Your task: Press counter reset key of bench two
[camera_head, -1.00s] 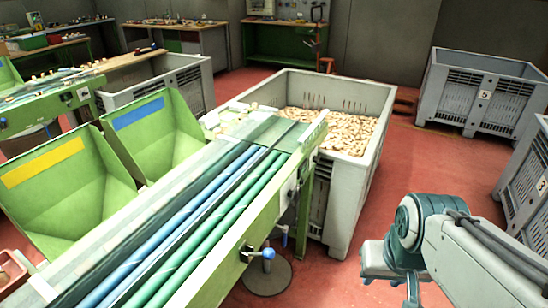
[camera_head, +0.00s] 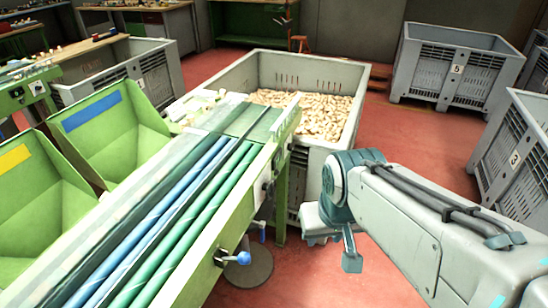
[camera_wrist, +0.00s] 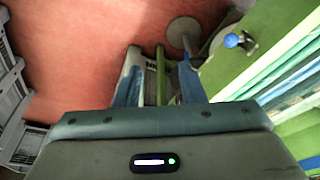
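The near green sorting bench (camera_head: 225,225) runs diagonally across the head view, with blue and green rollers. A lever with a blue knob (camera_head: 243,258) sticks out of its side, and a small dark fitting (camera_head: 265,190) sits further along. I cannot make out a reset key or a bench number on it. A second green bench (camera_head: 25,92) with a small label plate shows at the far left. My gripper (camera_head: 330,245) hangs over the red floor, right of the near bench and touching nothing. In the wrist view my gripper (camera_wrist: 160,78) has its fingers apart and empty; the blue knob (camera_wrist: 231,40) is to their right.
A grey bin (camera_head: 352,82) full of corks stands at the bench's far end. Grey bins marked 5 (camera_head: 430,75) and 3 (camera_head: 487,155) stand on the right. Green hoppers (camera_head: 105,150) line the bench's left side. Red floor (camera_head: 400,150) is clear between the bins.

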